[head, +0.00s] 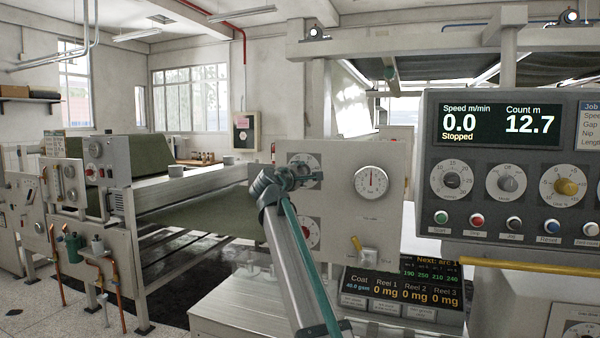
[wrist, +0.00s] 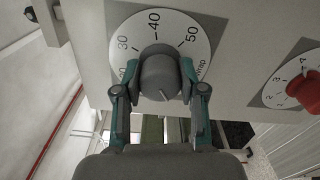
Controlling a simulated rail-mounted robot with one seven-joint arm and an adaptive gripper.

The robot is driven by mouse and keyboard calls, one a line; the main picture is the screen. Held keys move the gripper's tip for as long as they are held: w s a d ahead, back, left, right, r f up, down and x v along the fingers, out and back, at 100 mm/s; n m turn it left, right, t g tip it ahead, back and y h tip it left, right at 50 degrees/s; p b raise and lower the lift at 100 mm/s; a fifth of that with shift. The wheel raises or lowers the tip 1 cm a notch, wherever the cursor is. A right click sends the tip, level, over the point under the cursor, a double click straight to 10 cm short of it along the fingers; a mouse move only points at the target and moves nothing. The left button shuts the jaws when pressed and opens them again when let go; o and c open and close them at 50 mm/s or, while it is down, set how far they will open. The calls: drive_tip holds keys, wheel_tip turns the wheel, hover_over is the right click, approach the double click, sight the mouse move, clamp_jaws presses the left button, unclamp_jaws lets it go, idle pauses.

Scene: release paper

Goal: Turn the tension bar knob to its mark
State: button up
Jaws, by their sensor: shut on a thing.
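A round grey knob (wrist: 160,76) sits on a white dial (wrist: 137,26) numbered 30, 40 and 50, with a partly covered word like "wrap" at its right. A short pale line shows low on the knob's face in the wrist view. My gripper (wrist: 160,86) has one teal-edged finger on each side of the knob and is closed on it. In the head view my gripper (head: 309,179) is at the panel's upper left dial (head: 298,158), covering most of it and the knob. I cannot make out a target mark on the dial.
A red knob (wrist: 304,90) on its own dial is right of my gripper in the wrist view. A gauge (head: 371,182) and a small yellow-tipped lever (head: 368,254) are on the same panel. A control console (head: 465,180) reading "Stopped" stands to the right.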

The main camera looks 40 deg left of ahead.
idle(0.3)
drive_tip(key=o, duration=1.1)
drive_tip(key=shift+o, duration=0.2)
drive_tip(key=shift+s, duration=0.1)
drive_tip(key=v, duration=1.1)
drive_tip(key=shift+s, duration=0.4)
drive_tip(key=shift+d, duration=0.15)
